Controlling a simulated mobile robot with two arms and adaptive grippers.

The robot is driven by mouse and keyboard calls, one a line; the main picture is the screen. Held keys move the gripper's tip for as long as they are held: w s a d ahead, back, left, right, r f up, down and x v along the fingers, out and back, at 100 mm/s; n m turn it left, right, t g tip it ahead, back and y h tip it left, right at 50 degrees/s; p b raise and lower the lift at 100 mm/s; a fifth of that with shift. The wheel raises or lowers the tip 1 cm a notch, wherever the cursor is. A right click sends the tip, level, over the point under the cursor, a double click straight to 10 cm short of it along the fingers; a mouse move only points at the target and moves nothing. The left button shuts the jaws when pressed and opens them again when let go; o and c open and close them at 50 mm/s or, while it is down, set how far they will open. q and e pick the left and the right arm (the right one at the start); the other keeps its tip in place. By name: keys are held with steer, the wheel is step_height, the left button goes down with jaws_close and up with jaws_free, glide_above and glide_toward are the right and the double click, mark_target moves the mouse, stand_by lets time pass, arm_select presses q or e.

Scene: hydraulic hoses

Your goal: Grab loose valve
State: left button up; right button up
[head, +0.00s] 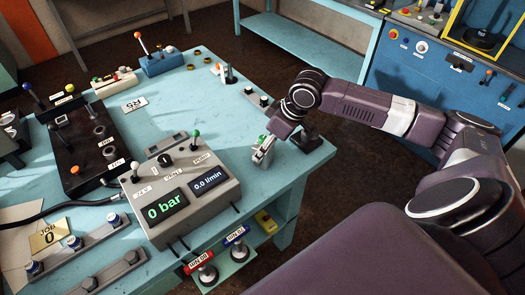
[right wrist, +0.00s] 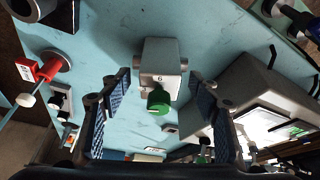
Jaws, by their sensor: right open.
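The loose valve (right wrist: 162,55) is a small grey block with a green knob (right wrist: 158,101), seen in the right wrist view near the middle of the picture. In the head view the valve (head: 262,156) is a small grey piece with a green top near the right edge of the light blue table. My right gripper (right wrist: 160,82) is open, with one finger on each side of the valve and a visible gap on both sides. In the head view my right arm reaches in from the right and its hand is close to the valve. My left gripper is not in view.
A grey control box (head: 180,192) with two displays stands to the left of the valve. A black valve block (head: 88,150) sits at the left. The blue tabletop (head: 205,115) behind the box is partly clear.

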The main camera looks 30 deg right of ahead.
steer(key=x, duration=0.3)
steer(key=shift+f+p, duration=0.2)
steer(key=shift+p, duration=0.1)
steer(key=c, duration=1.1)
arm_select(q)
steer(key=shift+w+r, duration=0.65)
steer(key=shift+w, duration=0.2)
arm_select(e)
steer(key=shift+r, duration=0.1)
jaws_close()
